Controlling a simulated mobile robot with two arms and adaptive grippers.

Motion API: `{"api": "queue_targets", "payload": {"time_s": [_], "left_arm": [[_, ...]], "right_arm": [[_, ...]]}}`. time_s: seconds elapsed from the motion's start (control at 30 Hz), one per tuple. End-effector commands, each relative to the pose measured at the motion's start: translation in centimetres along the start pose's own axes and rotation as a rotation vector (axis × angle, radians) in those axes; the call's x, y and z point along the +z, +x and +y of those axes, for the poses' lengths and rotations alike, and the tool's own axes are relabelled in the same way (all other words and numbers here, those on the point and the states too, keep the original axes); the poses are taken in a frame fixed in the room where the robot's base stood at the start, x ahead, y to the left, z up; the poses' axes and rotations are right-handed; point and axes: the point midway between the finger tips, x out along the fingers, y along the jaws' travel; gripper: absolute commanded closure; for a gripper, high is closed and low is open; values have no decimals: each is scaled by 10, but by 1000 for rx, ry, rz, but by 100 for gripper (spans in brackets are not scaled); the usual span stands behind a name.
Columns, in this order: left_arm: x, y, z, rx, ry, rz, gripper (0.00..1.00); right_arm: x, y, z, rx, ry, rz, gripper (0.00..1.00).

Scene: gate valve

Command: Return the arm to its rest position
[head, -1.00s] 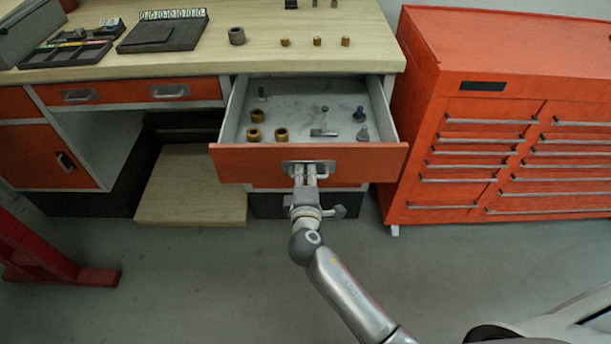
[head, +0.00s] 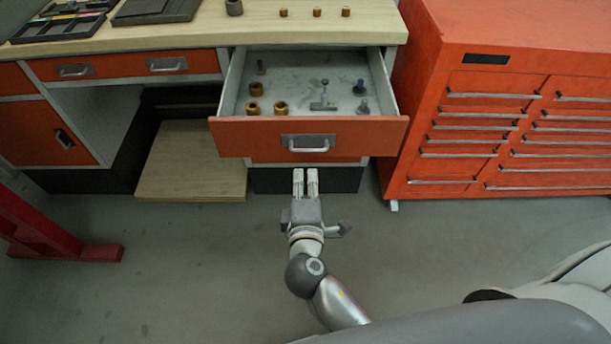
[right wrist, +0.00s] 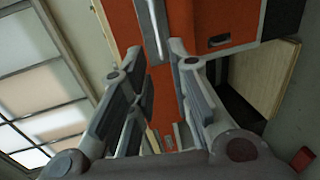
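My right gripper (head: 306,182) is in front of the open drawer in the head view, at the end of my arm reaching up from the bottom. Its two fingers are parted and hold nothing. They are clear of the drawer handle (head: 306,145). In the right wrist view the gripper (right wrist: 158,62) also shows a gap between its fingers, with orange surfaces beyond. The orange-fronted drawer (head: 230,134) stands pulled out from the workbench. My left gripper is not in view.
The drawer holds brass rings (head: 281,107) and bolts (head: 360,88). The workbench top (head: 330,32) is behind it. A red tool cabinet (head: 500,110) stands at the right. A red frame (head: 60,240) is at the left. Grey floor (head: 190,265) lies open in front.

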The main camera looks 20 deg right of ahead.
Motion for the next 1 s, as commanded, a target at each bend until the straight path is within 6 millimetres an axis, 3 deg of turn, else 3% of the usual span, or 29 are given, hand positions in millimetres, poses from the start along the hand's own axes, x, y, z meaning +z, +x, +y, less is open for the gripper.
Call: {"api": "queue_targets", "payload": {"time_s": [0.43, 0.57, 0.67, 0.77, 0.87, 1.0], "left_arm": [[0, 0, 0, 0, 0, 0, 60], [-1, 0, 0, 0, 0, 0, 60], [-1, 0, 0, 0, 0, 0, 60], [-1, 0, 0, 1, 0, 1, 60], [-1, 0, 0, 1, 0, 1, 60], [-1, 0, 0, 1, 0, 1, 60]], "right_arm": [[0, 1, -1, -3, 0, 1, 81], [-3, 4, -28, -55, 6, 21, 81], [-6, 8, -81, -163, 29, 52, 81], [-4, 7, -155, -319, 78, 76, 81], [7, -4, -232, -483, 149, 75, 81], [36, -34, -331, -706, 280, 22, 81]]}}
